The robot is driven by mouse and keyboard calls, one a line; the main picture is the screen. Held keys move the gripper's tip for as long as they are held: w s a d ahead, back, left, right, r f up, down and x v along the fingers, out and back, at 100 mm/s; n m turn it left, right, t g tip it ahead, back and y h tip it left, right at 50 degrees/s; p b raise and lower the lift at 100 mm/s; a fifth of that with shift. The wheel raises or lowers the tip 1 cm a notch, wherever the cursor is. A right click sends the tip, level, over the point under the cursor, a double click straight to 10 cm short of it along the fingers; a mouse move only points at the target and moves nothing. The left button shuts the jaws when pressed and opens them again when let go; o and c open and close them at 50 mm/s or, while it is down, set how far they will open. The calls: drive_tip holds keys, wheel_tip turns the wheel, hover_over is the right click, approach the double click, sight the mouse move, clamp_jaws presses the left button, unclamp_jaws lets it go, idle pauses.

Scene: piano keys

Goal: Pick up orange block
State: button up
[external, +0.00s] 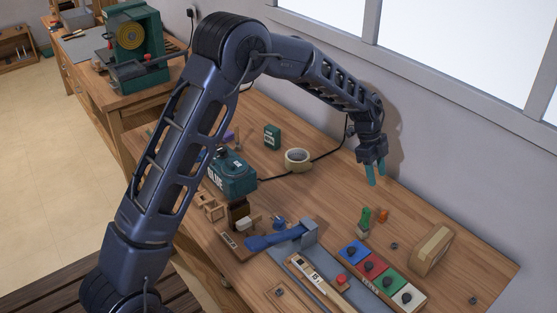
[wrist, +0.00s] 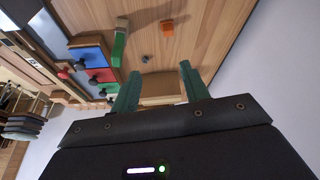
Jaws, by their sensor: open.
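A small orange block (external: 383,215) stands on the workbench, right of a green-handled tool (external: 365,216). In the wrist view the orange block (wrist: 167,27) is near the top centre, beyond the fingertips, with the green tool (wrist: 120,42) to its left. My gripper (external: 375,180) is held above the bench near the wall, up and slightly left of the block in the external view. Its two teal fingers are apart with nothing held between them, as the wrist view also shows (wrist: 157,76).
A row of coloured tiles with black knobs (external: 370,267) lies in front of the block. A rounded wooden piece (external: 433,250) stands to its right. The wall borders the bench.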

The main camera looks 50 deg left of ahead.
drive_tip(key=m, duration=0.1)
approach(384, 212)
drive_tip(key=shift+x, duration=4.7)
drive_tip(key=shift+a, duration=0.1)
clamp_jaws()
